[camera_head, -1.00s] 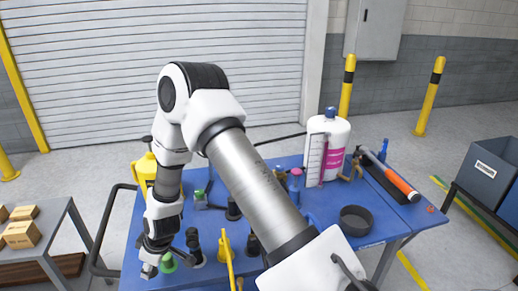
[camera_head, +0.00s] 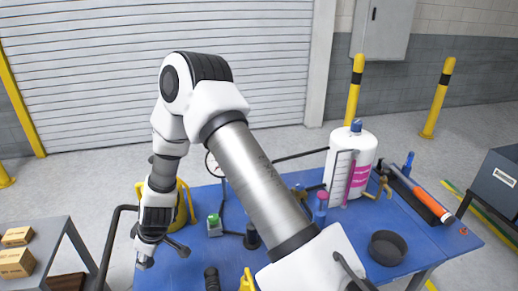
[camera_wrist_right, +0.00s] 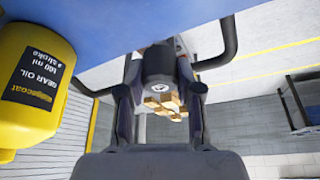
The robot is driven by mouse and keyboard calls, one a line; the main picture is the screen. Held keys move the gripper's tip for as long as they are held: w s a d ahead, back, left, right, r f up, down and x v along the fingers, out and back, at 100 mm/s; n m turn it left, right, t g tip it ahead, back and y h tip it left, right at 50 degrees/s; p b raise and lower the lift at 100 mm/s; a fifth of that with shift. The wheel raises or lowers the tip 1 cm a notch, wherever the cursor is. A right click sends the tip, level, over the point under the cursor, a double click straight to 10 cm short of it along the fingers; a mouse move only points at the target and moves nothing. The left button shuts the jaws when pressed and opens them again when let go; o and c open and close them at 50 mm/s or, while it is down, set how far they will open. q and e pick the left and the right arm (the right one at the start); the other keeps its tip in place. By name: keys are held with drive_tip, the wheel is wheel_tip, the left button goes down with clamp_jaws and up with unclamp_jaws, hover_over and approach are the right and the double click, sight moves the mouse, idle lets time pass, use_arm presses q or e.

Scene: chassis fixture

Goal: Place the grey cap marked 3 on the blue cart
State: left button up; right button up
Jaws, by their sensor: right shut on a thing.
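The blue cart (camera_head: 308,262) fills the lower middle of the head view. My right gripper (camera_head: 145,262) is at the cart's left end, near the black handle, with its fingers pointing down. In the right wrist view the gripper (camera_wrist_right: 159,78) is shut on a dark grey round cap (camera_wrist_right: 158,62), held between its two fingers. No number is readable on the cap. The cart's blue surface (camera_wrist_right: 200,12) shows behind it, close to its edge; I cannot tell whether the cap touches it. In the head view the cap is hardly distinguishable. My left gripper is not in view.
A yellow gear oil bottle (camera_wrist_right: 30,85) stands close beside the gripper. The cart also carries a green-capped item (camera_head: 214,225), a large white bottle (camera_head: 350,160), a black bowl (camera_head: 387,248) and an orange-handled tool (camera_head: 433,205). A table with boxes (camera_head: 15,262) is at left.

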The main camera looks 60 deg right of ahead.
drive_tip(key=shift+w, duration=0.2)
drive_tip(key=shift+s, duration=0.1)
drive_tip(key=b, duration=0.5)
approach(153, 284)
drive_tip(key=shift+w+a+f, duration=0.1)
drive_tip(key=shift+w+a, duration=0.05)
drive_tip(key=shift+w, duration=0.3)
drive_tip(key=shift+w+a+f, duration=0.1)
drive_tip(key=shift+w+a, duration=0.1)
drive_tip(key=shift+w, duration=0.2)
drive_tip(key=f+b, duration=0.2)
drive_tip(key=f, duration=0.1)
drive_tip(key=f+b, duration=0.1)
drive_tip(key=f, duration=0.1)
drive_tip(key=shift+w+d+f, duration=0.15)
drive_tip(key=shift+w+f, duration=0.1)
drive_tip(key=shift+w, duration=0.1)
drive_tip(key=shift+s+r, duration=0.1)
drive_tip(key=shift+r, duration=0.15)
drive_tip(key=shift+f, duration=0.2)
drive_tip(key=o, duration=0.8)
drive_tip(key=shift+c, duration=0.2)
drive_tip(key=a+p+v, duration=0.1)
drive_tip(key=p+v, duration=0.8)
drive_tip(key=v, duration=0.3)
drive_tip(key=shift+d, duration=0.45)
